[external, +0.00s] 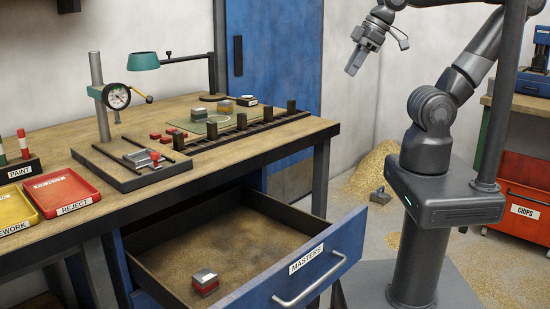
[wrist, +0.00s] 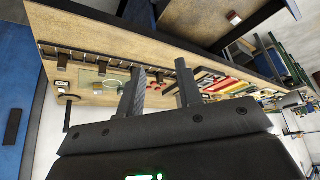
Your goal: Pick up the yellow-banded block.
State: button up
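A small grey-topped block with what looks like a yellow-orange band (external: 225,107) stands at the back of the workbench, by a green mat. A similar block with a greenish band (external: 198,115) stands just left of it. A red-banded block (external: 205,283) sits in the open drawer and also shows in the wrist view (wrist: 235,18). My gripper (external: 353,69) is in the air right of the bench, well away from the blocks. In the wrist view its two fingers (wrist: 161,67) are apart with nothing between them. Band colours are too small to tell in the wrist view.
A slotted dark rack (external: 250,131) with upright posts runs along the bench in front of the blocks. A green lamp (external: 144,61) and a dial gauge stand (external: 98,85) rise nearby. The open MASTERS drawer (external: 312,260) juts out. A grey block (external: 380,196) lies on the floor.

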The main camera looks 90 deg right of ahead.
jog(key=o, duration=0.6)
jog(key=shift+o, duration=0.2)
jog(key=w+d+r+m+h, duration=0.1)
jog(key=w+d+r, duration=0.15)
jog(key=w, duration=0.35)
jog(key=w+d+r+m, duration=0.1)
jog(key=w+d, duration=0.2)
jog(key=w, duration=0.2)
jog(key=m+g+h, duration=0.1)
jog(key=m+g, duration=0.1)
jog(key=m, duration=0.2)
send_over(226, 102)
jog(key=s+a, duration=0.2)
jog(key=s, duration=0.1)
notch_tip(226, 102, down, 14)
jog(key=x, duration=1)
jog(key=shift+w+d+f, duration=0.15)
jog(key=shift+d+f, duration=0.1)
